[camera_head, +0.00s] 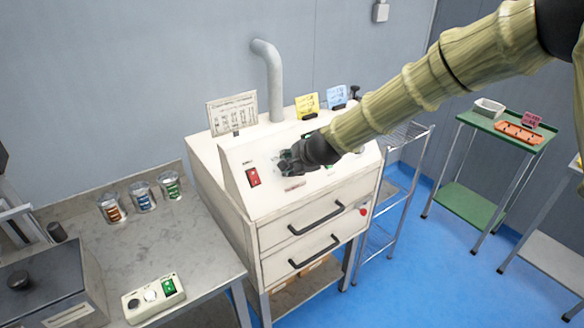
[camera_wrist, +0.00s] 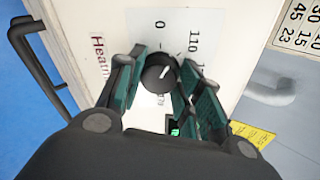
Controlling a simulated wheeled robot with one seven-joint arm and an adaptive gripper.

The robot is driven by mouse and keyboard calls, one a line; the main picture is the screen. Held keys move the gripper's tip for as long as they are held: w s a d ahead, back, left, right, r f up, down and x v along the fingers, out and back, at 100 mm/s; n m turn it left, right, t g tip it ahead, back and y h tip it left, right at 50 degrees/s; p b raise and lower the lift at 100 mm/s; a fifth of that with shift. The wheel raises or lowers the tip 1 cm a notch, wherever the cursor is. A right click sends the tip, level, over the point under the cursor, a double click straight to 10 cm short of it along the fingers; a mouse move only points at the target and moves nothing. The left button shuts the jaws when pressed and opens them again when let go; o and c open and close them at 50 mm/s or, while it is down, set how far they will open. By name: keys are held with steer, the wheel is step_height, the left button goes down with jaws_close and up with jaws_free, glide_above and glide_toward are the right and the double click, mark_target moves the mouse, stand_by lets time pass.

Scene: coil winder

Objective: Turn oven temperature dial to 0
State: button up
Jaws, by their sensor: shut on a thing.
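The oven (camera_head: 240,190) is a white cabinet with a sloped control panel and two black handles on its front. In the wrist view, the black round temperature dial (camera_wrist: 157,74) has a white pointer mark directed to the upper right, roughly toward the printed 110 and away from the printed 0 (camera_wrist: 160,24). My gripper (camera_wrist: 158,84) is shut on the dial, with a green-lined finger on each side. In the head view, my gripper (camera_head: 292,160) is at the panel and hides the dial. A small green display (camera_wrist: 174,130) shows partly between the fingers.
A red switch (camera_head: 253,177) is left of my gripper on the panel. A chart sign (camera_head: 232,113), a yellow card (camera_head: 307,106) and a grey pipe (camera_head: 271,80) are behind. A worktable (camera_head: 190,240) with beakers adjoins at left; a wire rack (camera_head: 405,140) stands right.

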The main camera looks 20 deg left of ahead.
steer(key=n+b, duration=0.2)
steer(key=n, duration=0.3)
steer(key=shift+t, duration=0.4)
steer(key=shift+s+n+b, duration=0.1)
steer(key=shift+n+b, duration=0.2)
steer(key=o, duration=1)
steer(key=shift+o, duration=0.2)
steer(key=shift+d, duration=0.1)
steer(key=v, duration=1.2)
